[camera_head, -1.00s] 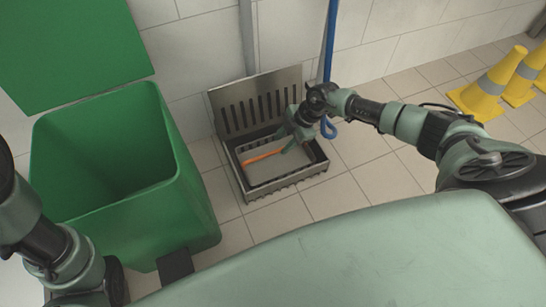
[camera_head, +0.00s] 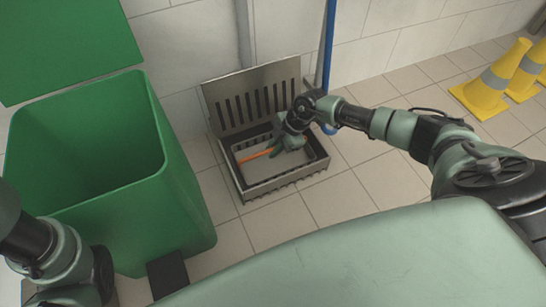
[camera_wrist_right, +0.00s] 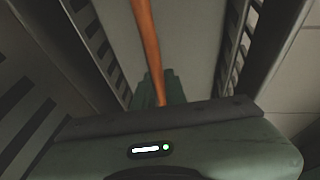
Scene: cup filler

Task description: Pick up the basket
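The basket (camera_head: 247,172) is a light grey tray with an orange handle (camera_head: 254,155). It sits low inside the slotted metal floor drain box (camera_head: 256,187). My right gripper (camera_head: 277,150) reaches down into the box at the handle's right end. In the right wrist view the orange handle (camera_wrist_right: 147,42) runs straight to the green fingers (camera_wrist_right: 155,88), which lie close together on both sides of it. The handle's far part is hidden behind the gripper. My left arm shows at the lower left; its gripper is out of view.
A slotted metal grate (camera_head: 255,92) stands open at the back of the box, near the tiled wall. A green bin (camera_head: 150,185) with its lid (camera_head: 65,50) up stands on the left. Yellow cones (camera_head: 490,85) stand at the right. The floor between is free.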

